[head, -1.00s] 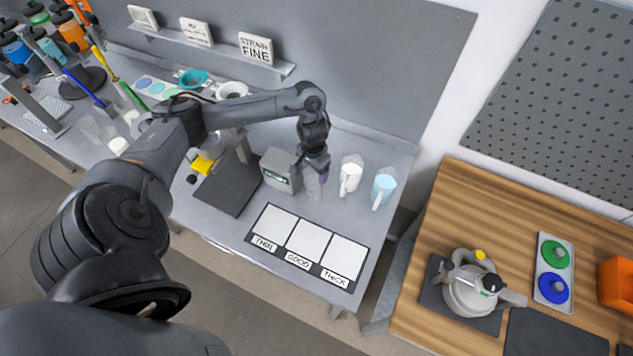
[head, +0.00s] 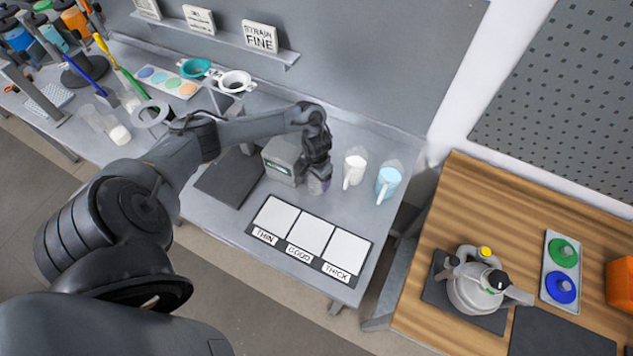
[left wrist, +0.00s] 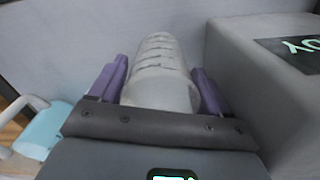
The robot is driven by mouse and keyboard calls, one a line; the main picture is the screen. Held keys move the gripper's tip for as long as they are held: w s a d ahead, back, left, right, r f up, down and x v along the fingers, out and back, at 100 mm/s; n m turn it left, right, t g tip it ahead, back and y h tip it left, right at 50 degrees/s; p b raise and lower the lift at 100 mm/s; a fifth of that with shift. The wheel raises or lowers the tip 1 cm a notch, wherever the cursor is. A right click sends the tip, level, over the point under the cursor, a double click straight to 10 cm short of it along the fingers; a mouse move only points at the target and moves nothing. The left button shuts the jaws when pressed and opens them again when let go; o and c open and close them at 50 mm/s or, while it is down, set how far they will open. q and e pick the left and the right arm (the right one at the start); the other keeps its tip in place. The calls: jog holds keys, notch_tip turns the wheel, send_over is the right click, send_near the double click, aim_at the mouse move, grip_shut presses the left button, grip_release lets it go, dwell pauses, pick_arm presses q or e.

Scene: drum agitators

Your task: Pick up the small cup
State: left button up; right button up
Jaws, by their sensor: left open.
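The small cup (left wrist: 160,75) is a pale grey, translucent cup with raised markings. In the left wrist view it lies between the two purple fingers of my left gripper (left wrist: 160,85), with a narrow gap showing on the upper part of its sides. My left gripper (head: 318,180) is open around the cup, low over the grey table beside a grey display box. In the head view the gripper hides most of the cup. My right gripper is not in view.
The grey display box (head: 283,158) stands close beside the gripper; it fills the right of the left wrist view (left wrist: 270,90). A white-filled jug (head: 354,168) and a blue-filled jug (head: 388,181) stand to the right. The THIN/GOOD/THICK mat (head: 288,256) lies empty in front.

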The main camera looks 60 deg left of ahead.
pick_arm(q)
jog(key=shift+c, duration=0.4)
jog(key=c, duration=0.6)
